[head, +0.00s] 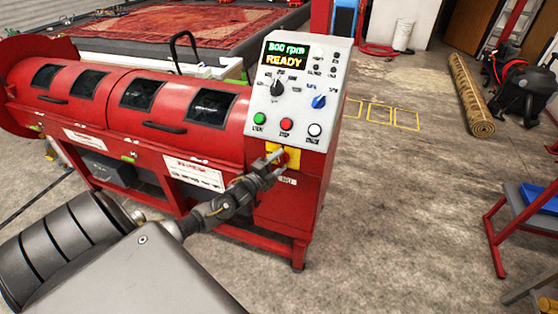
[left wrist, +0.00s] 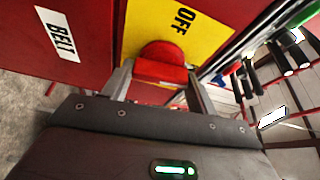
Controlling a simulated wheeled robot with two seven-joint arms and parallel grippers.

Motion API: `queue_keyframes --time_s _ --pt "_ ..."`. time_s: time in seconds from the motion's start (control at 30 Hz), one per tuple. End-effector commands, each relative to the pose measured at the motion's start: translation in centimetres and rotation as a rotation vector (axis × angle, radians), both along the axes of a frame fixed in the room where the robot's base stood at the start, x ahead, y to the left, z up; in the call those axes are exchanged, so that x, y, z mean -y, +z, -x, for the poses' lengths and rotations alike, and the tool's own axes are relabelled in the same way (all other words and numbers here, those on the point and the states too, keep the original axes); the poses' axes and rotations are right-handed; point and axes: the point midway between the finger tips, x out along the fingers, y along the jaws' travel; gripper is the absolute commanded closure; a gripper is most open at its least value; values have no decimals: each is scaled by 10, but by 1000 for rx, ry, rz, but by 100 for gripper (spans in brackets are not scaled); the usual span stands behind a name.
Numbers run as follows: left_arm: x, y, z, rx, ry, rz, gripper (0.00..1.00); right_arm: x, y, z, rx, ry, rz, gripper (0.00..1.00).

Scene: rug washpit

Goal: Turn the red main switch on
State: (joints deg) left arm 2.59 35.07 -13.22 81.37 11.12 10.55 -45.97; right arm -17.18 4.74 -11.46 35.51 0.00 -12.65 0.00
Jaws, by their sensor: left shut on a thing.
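The red main switch (left wrist: 160,66) is a rounded red knob on a yellow plate (left wrist: 203,27) marked OFF. The plate is on the lower front of the red machine's control panel (head: 258,112). My left gripper (head: 277,160) reaches it from the lower left in the head view. In the left wrist view the gripper's two fingers (left wrist: 157,88) stand on either side of the red knob and are shut on it. The fingers partly hide the knob in the head view. The panel's display (head: 286,55) reads 800 rpm and READY.
Green (head: 260,118), red (head: 287,124) and white (head: 315,130) buttons sit just above the switch. A BELT label (left wrist: 57,34) is beside the yellow plate. A rolled rug (head: 470,95) lies on the floor at right. The concrete floor right of the machine is mostly clear.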

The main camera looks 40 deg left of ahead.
Motion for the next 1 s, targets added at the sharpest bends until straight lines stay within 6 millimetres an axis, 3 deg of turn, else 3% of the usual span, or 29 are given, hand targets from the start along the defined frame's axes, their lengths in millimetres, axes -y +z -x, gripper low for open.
queue_keyframes --time_s 0.3,0.87,0.9,1.0 --pt "1 0 0 -44 -1 -118 65 0 10 0 1 0 0 35" --pt "1 -1 0 -53 -1 -144 65 -5 11 -1 2 -2 -6 35" --pt "1 -1 0 -53 -1 -144 39 -5 11 -1 2 -2 -6 35" --pt "1 -1 0 -53 -1 -144 26 -5 11 -1 2 -2 -6 35"
